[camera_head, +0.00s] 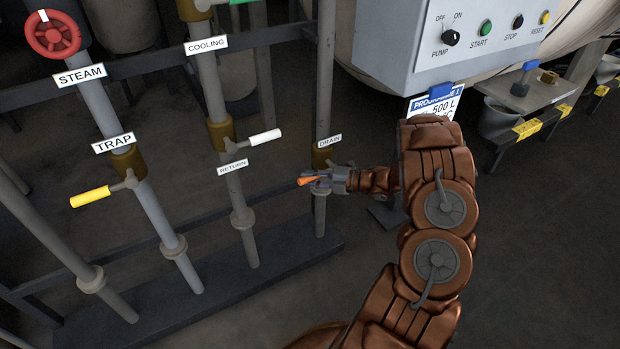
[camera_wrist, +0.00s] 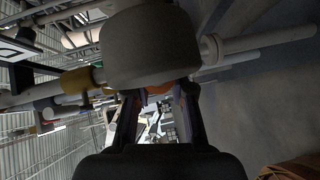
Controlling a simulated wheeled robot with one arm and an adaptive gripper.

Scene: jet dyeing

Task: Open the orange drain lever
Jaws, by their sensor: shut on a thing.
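The orange drain lever (camera_head: 306,181) shows as a short orange tip beside the drain pipe, below the DRAIN label (camera_head: 329,141). My gripper (camera_head: 322,182) reaches in from the right and is shut on the lever, hiding most of it and part of the valve. In the wrist view, my two dark fingers (camera_wrist: 158,100) stand on either side of a bit of orange lever (camera_wrist: 160,87). A large grey rounded shape (camera_wrist: 153,45) covers the rest of the lever there. The exact lever angle is hard to tell.
A yellow trap lever (camera_head: 91,197) and red steam wheel (camera_head: 53,35) are further left. A pump control box (camera_head: 480,40) hangs above right. Floor at lower right is clear.

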